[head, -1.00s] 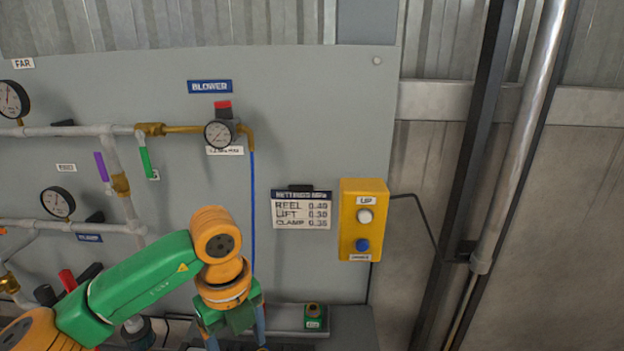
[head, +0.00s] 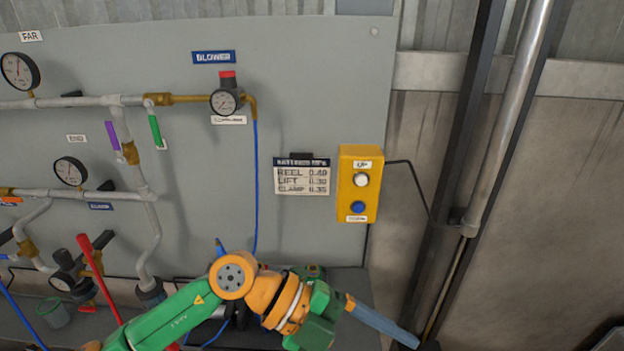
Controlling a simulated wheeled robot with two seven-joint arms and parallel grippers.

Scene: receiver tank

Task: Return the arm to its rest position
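My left arm comes in from the lower left, green and orange. Its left gripper (head: 398,334) is at the bottom centre, in front of the bench, with its blue-grey fingers pointing right and slightly down. The fingers are seen edge-on, so their gap is hidden. I see no object in them. The gripper is below the yellow button box (head: 346,205) and apart from it. My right gripper is not in view.
The grey panel (head: 205,195) carries pipes, gauges, a blower regulator (head: 225,101) and a settings card (head: 302,175). A red lever (head: 92,265) and a green cup (head: 53,312) are at lower left. A dark post (head: 455,170) stands right of the panel.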

